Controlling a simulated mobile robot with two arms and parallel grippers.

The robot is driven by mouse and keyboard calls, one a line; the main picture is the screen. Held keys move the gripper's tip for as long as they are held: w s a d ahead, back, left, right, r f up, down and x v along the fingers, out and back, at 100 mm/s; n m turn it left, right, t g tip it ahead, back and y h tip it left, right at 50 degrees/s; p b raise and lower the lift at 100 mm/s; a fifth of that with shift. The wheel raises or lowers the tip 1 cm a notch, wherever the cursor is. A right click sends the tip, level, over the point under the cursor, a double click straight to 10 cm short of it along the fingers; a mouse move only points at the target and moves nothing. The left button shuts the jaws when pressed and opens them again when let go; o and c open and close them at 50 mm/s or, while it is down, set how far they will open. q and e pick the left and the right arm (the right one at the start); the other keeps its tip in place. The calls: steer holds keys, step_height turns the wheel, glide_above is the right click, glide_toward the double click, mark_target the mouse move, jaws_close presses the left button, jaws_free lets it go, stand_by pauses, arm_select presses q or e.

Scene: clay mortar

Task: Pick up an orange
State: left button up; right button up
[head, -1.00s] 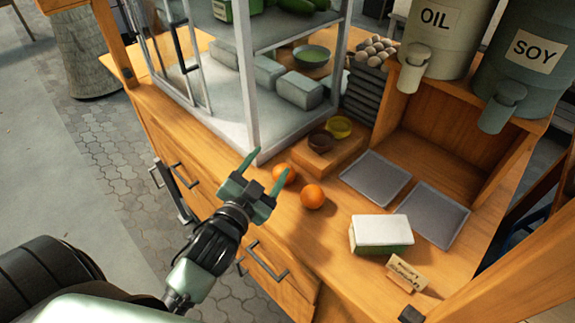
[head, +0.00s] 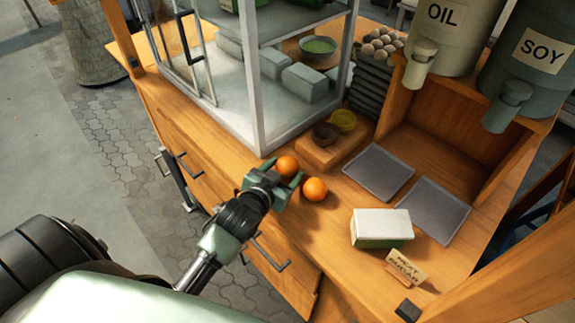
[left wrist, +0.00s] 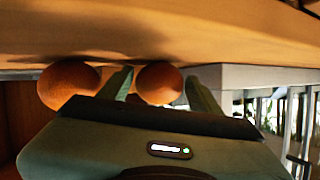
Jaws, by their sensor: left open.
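Two oranges lie on the wooden counter (head: 340,255). The rear orange (head: 287,165) is by the glass case's corner; the front orange (head: 315,189) is a little to its right. My left gripper (head: 283,173) is open and low at the counter's edge, pointing at the rear orange. In the left wrist view, the rear orange (left wrist: 158,80) shows between the two fingers, and the front orange (left wrist: 66,84) lies outside them at left. I cannot tell whether the fingers touch the rear orange. My right gripper is not in view.
A glass case (head: 256,100) stands just behind the oranges. A wooden block (head: 322,152) with small bowls is near them. Two grey trays (head: 378,172), a white-and-green box (head: 382,228) and a small sign (head: 405,268) are to the right.

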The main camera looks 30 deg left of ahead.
arm_select(q)
steer(key=shift+c, duration=0.3)
steer(key=c, duration=1.2)
